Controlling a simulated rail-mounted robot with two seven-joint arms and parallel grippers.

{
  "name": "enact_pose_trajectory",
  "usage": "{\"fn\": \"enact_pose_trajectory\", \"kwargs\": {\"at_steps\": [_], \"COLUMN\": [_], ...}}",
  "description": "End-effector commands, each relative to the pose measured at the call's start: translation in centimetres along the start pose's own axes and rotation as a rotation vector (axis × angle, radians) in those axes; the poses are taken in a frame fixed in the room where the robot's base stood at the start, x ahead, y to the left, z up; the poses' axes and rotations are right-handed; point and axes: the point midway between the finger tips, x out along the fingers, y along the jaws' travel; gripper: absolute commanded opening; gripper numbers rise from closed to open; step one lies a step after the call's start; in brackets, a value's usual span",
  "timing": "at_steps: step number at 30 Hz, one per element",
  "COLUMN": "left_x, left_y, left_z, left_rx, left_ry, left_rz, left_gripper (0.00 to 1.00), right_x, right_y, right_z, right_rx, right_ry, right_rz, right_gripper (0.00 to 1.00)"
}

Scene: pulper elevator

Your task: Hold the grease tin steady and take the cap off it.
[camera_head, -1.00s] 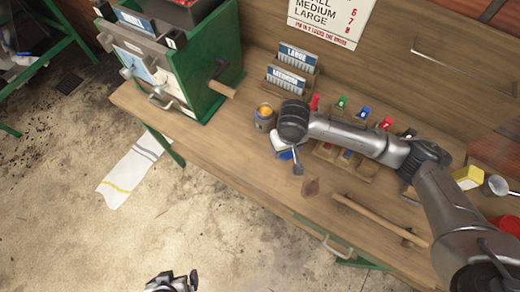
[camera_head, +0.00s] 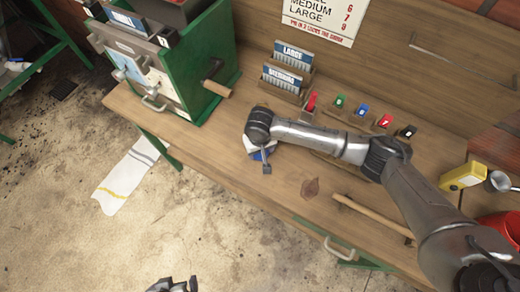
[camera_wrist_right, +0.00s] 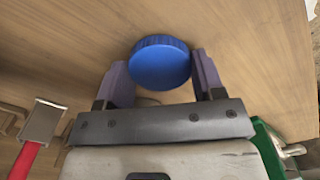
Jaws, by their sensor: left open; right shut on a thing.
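A round blue cap (camera_wrist_right: 160,66) sits between the two purple-grey fingers of my right gripper (camera_wrist_right: 162,78), which is shut on it over the wooden bench. In the head view my right wrist hides most of that gripper, and a bit of blue and white shows just below it (camera_head: 262,152). The grease tin is not visible now; in the head view it may be hidden behind my right wrist. My left gripper (camera_head: 172,285) is open and empty at the bottom edge, over the floor and away from the bench, only partly in view.
The green machine (camera_head: 205,75) with a wooden handle stands at the bench's left end. Card racks (camera_head: 285,78) and a row of coloured, numbered tabs (camera_head: 362,110) stand along the back. A yellow box (camera_head: 462,177) is at the right. The bench's front left (camera_head: 190,135) is clear.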

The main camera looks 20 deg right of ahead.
Motion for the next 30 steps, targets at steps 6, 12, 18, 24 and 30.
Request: {"fn": "enact_pose_trajectory", "kwargs": {"at_steps": [6, 12, 18, 24, 30], "left_x": [0.06, -0.1, -0.06, -0.05, 0.16], "left_y": [0.01, 0.0, 0.0, 0.0, 0.0], "left_z": [0.02, -0.04, -0.02, -0.02, 0.05], "left_rx": [0.0, 0.0, 0.0, 0.0, 0.0], "left_ry": [0.0, 0.0, 0.0, 0.0, 0.0], "left_rz": [0.0, 0.0, 0.0, 0.0, 0.0], "left_gripper": [0.99, 0.99, 0.99, 0.99, 0.99], "right_x": [0.4, 0.59, 0.67, 0.66, 0.44], "right_y": [0.0, 0.0, 0.01, 0.02, 0.04], "right_z": [-0.02, -0.01, -0.03, -0.03, -0.05], "right_rx": [0.0, 0.0, -0.001, 0.0, -0.001], "right_ry": [0.001, 0.001, 0.001, 0.001, 0.002], "right_rz": [0.0, 0.0, 0.0, 0.0, 0.0], "right_gripper": [0.34, 0.34, 0.79, 0.88, 0.88]}}
